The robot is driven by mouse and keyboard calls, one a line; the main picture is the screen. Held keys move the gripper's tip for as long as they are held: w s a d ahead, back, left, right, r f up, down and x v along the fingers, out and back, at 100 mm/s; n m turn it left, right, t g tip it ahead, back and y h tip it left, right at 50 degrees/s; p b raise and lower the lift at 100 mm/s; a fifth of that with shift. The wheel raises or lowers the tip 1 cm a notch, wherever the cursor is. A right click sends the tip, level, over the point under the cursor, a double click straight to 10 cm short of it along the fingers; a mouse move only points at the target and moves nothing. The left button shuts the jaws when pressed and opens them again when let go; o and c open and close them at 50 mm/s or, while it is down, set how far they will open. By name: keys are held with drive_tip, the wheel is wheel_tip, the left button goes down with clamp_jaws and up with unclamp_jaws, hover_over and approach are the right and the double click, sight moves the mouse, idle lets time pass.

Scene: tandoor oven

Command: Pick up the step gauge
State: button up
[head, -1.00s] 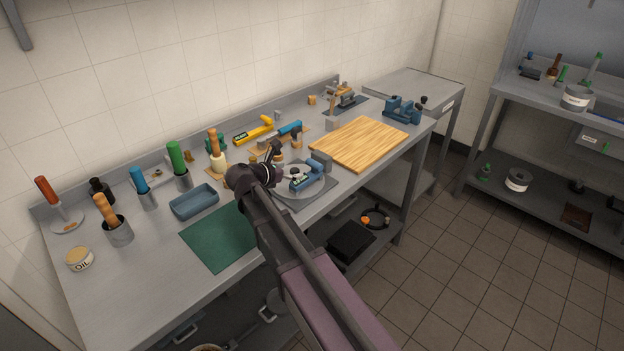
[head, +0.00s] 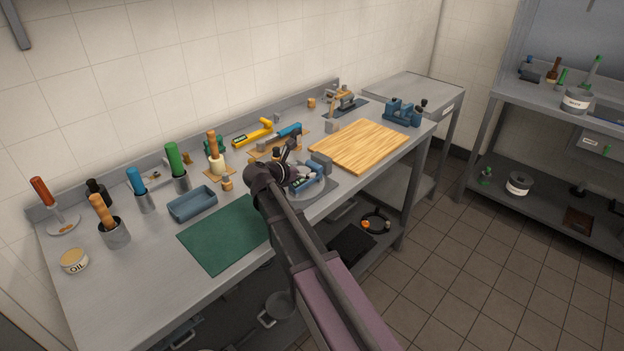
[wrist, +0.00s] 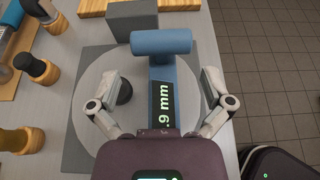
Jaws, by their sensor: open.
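The step gauge, a blue tool with a dark face reading "9 mm" (wrist: 162,70), lies over a round grey disc (wrist: 90,95) in the wrist view. Its thick blue crossbar is at the far end. In the head view the gauge (head: 308,184) is partly hidden by my arm. My gripper (wrist: 161,85) is open, with one finger on each side of the gauge's body and a gap on both sides. In the head view my gripper (head: 282,165) is over the same spot. I cannot tell its exact height above the gauge.
A dark knob (wrist: 124,92) stands close to the left finger. A grey block (wrist: 131,14) is beyond the crossbar. Wooden-topped items (wrist: 14,139) stand to the left. A green mat (head: 225,235) and wooden board (head: 360,145) lie on either side. The bench edge is close on the right in the wrist view.

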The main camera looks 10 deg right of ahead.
sight(311, 168)
drive_tip(key=shift+b+x, duration=0.6)
drive_tip(key=shift+x, duration=1.4)
drive_tip(key=shift+r, duration=0.1)
drive_tip(key=c, duration=1)
drive_tip(key=shift+r, duration=0.15)
wheel_tip(311, 168, up, 3)
drive_tip(key=p, duration=0.3)
drive_tip(key=s+a, duration=0.1)
drive_tip(key=s, duration=0.4)
drive_tip(key=s+a+r+p, duration=0.1)
drive_tip(key=s+a, duration=0.1)
drive_tip(key=s, duration=0.3)
drive_tip(key=s+a+p, duration=0.1)
drive_tip(key=s+a, duration=0.1)
drive_tip(key=s, duration=0.3)
drive_tip(key=shift+a+r, duration=0.15)
drive_tip(key=shift+r, duration=0.2)
